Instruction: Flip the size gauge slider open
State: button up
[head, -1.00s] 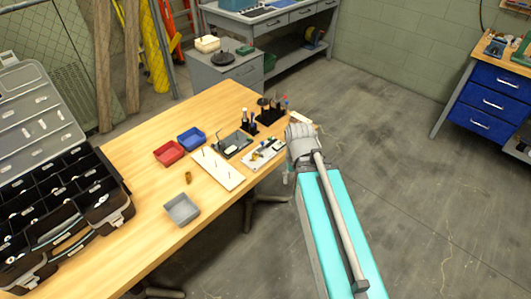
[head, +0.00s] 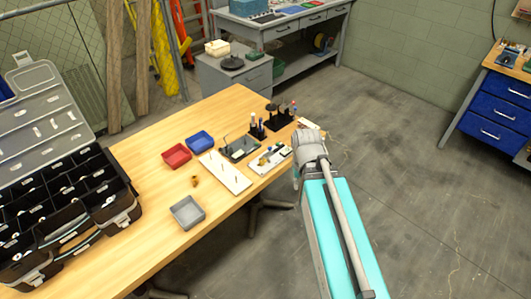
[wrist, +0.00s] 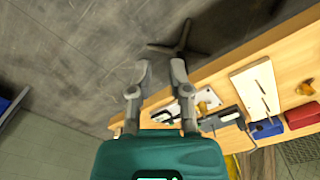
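A white plate (head: 268,160) with a small dark-and-white device and brass-coloured parts lies near the table's right edge. It is probably the size gauge, but it is too small to be sure, and I cannot make out a slider or its position. In the wrist view the white plate (wrist: 203,101) shows with a yellow part and dark pieces, partly covered by my right-hand finger. My gripper (wrist: 161,72) is open and empty, its two fingers apart, with floor and the table edge beyond them. In the head view my arm ends just right of the plate, with the fingers hidden.
A white board with pegs (head: 225,172), a dark tray (head: 238,149), red bin (head: 177,155), blue bin (head: 200,141) and grey bin (head: 187,211) are on the wooden table (head: 150,240). Black stands hold upright tools behind the plate. An open toolbox fills the left. Floor right of the table is clear.

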jog(key=shift+w+a+f+n, duration=0.1)
jog(key=shift+w+f+n, duration=0.15)
jog(key=shift+w, duration=0.2)
grip_shut()
jog(key=w+a+f+n+t+h+b, duration=0.1)
jog(key=w+a+n+h+b, duration=0.3)
jog(key=w+a+n, duration=0.4)
jog(key=w+a+f+n+t+h+b, duration=0.1)
jog(key=w+a+n+t+h+b, duration=0.2)
jog(key=w+a+n, duration=0.5)
jog(key=shift+w+a+n+t+h+b, duration=0.4)
jog(key=shift+w+n+h+b, duration=0.65)
jog(key=shift+w+n, duration=1.85)
jog(key=shift+s+d+f+n, duration=0.1)
jog(key=shift+s+f+n, duration=0.15)
jog(key=shift+s+n, duration=0.2)
jog(key=b, duration=0.5)
send_near(269, 152)
jog(key=x, duration=0.3)
jog(key=shift+d+f, duration=0.1)
jog(key=shift+b+x, duration=0.8)
jog(key=shift+x, duration=0.35)
jog(key=shift+w+d, duration=0.1)
jog(key=shift+w, duration=0.05)
